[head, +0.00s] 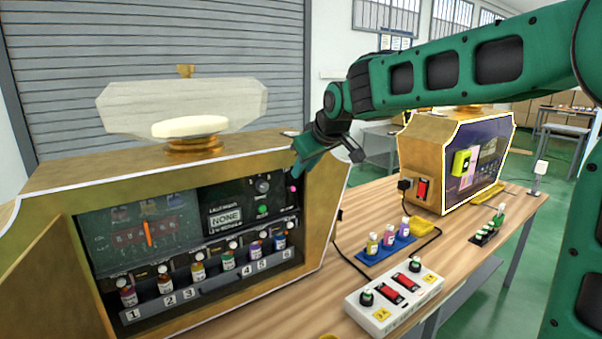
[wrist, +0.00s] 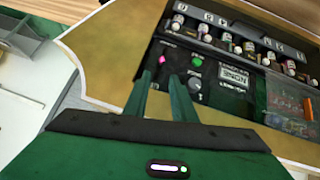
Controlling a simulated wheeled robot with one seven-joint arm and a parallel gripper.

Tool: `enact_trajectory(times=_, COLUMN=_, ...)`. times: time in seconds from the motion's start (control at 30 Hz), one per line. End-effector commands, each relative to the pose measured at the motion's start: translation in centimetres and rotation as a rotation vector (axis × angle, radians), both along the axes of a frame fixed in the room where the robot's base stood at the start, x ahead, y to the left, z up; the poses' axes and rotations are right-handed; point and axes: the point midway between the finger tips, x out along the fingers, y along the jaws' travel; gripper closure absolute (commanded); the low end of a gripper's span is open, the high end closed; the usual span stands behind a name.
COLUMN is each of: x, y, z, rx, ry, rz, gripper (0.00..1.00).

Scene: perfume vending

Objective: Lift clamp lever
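The gold vending machine (head: 190,165) stands open on the table, its dark inner panel facing me. A small pink knob (head: 293,188) sits at the panel's right side; I take it for the clamp lever's end, though the lever's shape is too small to tell. In the wrist view the pink knob (wrist: 162,60) shows just beyond my fingertips, roughly between them. My gripper (head: 298,173) is at the panel's upper right, close to the knob. In the wrist view my gripper (wrist: 163,80) has two green fingers apart, with nothing held. Contact with the knob cannot be told.
A green button (head: 263,210) and a dial (head: 263,185) are beside the knob. Several small bottles (head: 198,268) stand in a numbered rack below. A white switch box (head: 395,297), a blue bottle tray (head: 375,252) and a second gold machine (head: 425,150) are to the right.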

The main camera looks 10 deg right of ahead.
Motion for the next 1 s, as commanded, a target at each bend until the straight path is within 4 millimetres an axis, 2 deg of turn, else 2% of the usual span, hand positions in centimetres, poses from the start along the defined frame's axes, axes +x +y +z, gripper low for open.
enact_trajectory(times=0.13, x=0.0, y=0.0, z=0.0, rx=0.000, ry=0.000, rz=0.000, gripper=0.79)
enact_trajectory(times=0.2, x=0.0, y=0.0, z=-0.1, rx=-0.004, ry=-0.002, rz=0.005, gripper=0.95)
enact_trajectory(times=0.23, x=0.0, y=0.1, z=-0.1, rx=-0.010, ry=-0.005, rz=0.011, gripper=1.00)
enact_trajectory(times=0.37, x=-0.4, y=0.5, z=-0.8, rx=-0.089, ry=-0.042, rz=0.095, gripper=1.00)
enact_trajectory(times=0.67, x=-2.6, y=2.4, z=-3.3, rx=-0.541, ry=-0.242, rz=0.504, gripper=1.00)
enact_trajectory(times=1.0, x=-5.9, y=3.6, z=-5.5, rx=-1.170, ry=-0.449, rz=0.945, gripper=1.00)
